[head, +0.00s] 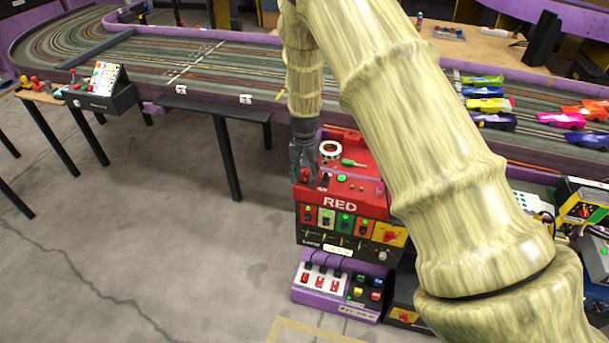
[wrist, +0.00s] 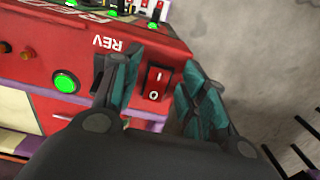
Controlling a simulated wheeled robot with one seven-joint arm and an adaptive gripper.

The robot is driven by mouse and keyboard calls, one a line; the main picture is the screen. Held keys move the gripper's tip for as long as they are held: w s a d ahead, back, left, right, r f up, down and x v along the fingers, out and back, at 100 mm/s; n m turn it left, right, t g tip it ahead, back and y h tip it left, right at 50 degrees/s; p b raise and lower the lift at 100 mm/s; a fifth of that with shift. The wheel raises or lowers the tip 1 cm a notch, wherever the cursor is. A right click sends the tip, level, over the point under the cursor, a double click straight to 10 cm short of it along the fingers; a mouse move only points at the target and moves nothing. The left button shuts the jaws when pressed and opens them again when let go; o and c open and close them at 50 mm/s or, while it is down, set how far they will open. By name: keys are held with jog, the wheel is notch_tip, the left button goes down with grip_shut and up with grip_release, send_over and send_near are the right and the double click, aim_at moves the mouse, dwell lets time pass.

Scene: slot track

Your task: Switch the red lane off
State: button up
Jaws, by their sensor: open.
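The red control box (head: 345,215) marked RED stands below the track in the head view. In the wrist view, a red rocker switch (wrist: 157,83) marked I and O sits in a black frame on the red panel. I cannot tell which side is pressed in. My gripper (wrist: 160,70) is open, with one teal finger on each side of the switch and nothing held. In the head view my gripper (head: 304,165) is low over the left end of the box top, and its fingers hide part of the panel there.
A lit green button (wrist: 66,82) and a black lever beside REV are left of the switch in the wrist view. A tape roll (head: 330,150) and green screwdriver (head: 354,162) lie on the box top. A purple-edged switch unit (head: 337,308) stands below. Floor to the left is clear.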

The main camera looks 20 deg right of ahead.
grip_shut()
jog(key=shift+r+p, duration=0.1)
jog(key=shift+p, duration=0.2)
jog(key=shift+w+d+g+y+p, duration=0.1)
jog(key=shift+w+g+y+p, duration=0.05)
jog(key=shift+g+y+p, duration=0.3)
grip_release()
